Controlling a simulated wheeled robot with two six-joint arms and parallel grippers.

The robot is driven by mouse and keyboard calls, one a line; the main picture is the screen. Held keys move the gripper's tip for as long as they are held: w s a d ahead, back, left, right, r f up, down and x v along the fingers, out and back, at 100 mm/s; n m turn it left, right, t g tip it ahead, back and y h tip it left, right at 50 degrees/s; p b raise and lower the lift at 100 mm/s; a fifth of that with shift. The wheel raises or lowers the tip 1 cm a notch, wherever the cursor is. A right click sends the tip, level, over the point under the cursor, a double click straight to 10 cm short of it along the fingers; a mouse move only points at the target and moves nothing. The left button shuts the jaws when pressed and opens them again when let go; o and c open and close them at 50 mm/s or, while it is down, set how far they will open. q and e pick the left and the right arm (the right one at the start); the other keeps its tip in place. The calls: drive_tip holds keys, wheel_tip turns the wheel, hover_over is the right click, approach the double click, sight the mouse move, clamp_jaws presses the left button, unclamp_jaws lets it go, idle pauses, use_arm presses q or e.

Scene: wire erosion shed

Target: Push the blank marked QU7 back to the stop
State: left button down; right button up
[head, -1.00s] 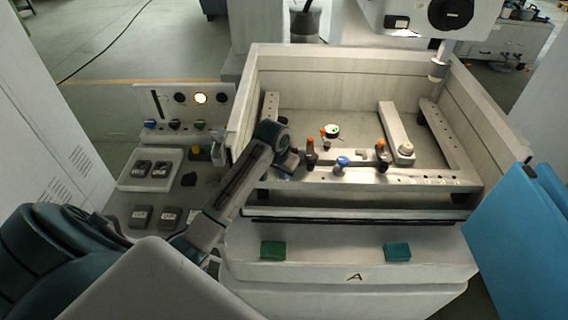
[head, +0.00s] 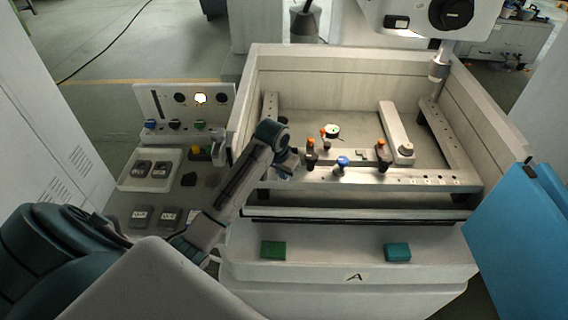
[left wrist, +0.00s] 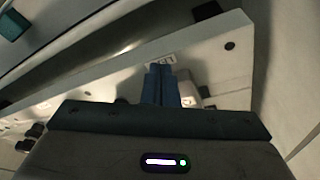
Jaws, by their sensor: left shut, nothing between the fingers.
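My left gripper (head: 291,163) is over the left end of the front metal rail (head: 340,177) in the machine tank. In the left wrist view, its blue fingers (left wrist: 161,84) are shut with nothing between them. They point at a small pale label (left wrist: 162,60) on a light metal bar, partly hidden by the fingertips; I cannot read it, nor tell whether the fingers touch. A small grey block (head: 361,154) sits behind the rail, between clamps. I cannot make out the mark QU7 anywhere. My right gripper is not in view.
Orange-topped clamps (head: 381,153) and a blue knob (head: 342,162) stand along the rail. The tank wall (head: 245,100) rises at the left. A side bench holds a white tray (head: 127,184) and labelled dark blocks (head: 170,216). A blue panel (head: 525,235) stands at right.

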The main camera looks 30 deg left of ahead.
use_arm(q)
drive_tip(key=shift+w+a+r, duration=0.1)
drive_tip(key=shift+w+a, duration=0.45)
drive_tip(key=shift+w, duration=0.25)
drive_tip(key=shift+s+d, duration=0.15)
drive_tip(key=shift+s+d, duration=0.2)
drive_tip(key=shift+s, duration=0.15)
drive_tip(key=w+v, duration=0.1)
drive_tip(key=v, duration=0.5)
drive_tip(key=shift+w+r, duration=0.2)
drive_tip(key=shift+r, duration=0.35)
idle(0.4)
